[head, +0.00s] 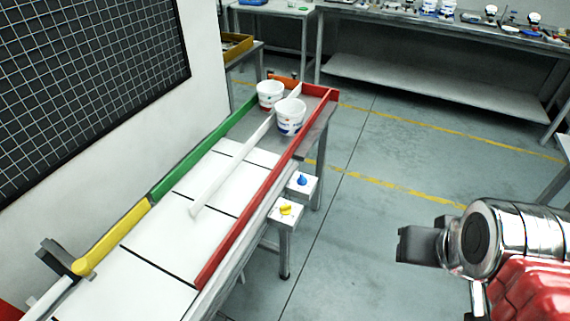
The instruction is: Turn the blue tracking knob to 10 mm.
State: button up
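The blue tracking knob (302,179) sits on a small white box on the right side of the label magazine's table, near its far end. It is small in the picture and I cannot read any scale or setting. My gripper (402,245) is at the right of the view, well to the right of the knob and apart from it. I see it from the side as a dark block, and its finger opening is hidden. Nothing shows held in it.
A yellow knob (285,210) sits on a second white box nearer to me. A red rail (262,205) runs beside both boxes. Two white tubs (291,117) stand at the table's far end. The floor (350,215) between the boxes and my gripper is clear.

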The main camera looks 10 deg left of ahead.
aim_at(302, 180)
jog(key=u, duration=0.4)
jog(key=i, duration=0.9)
jog(key=u, duration=0.4)
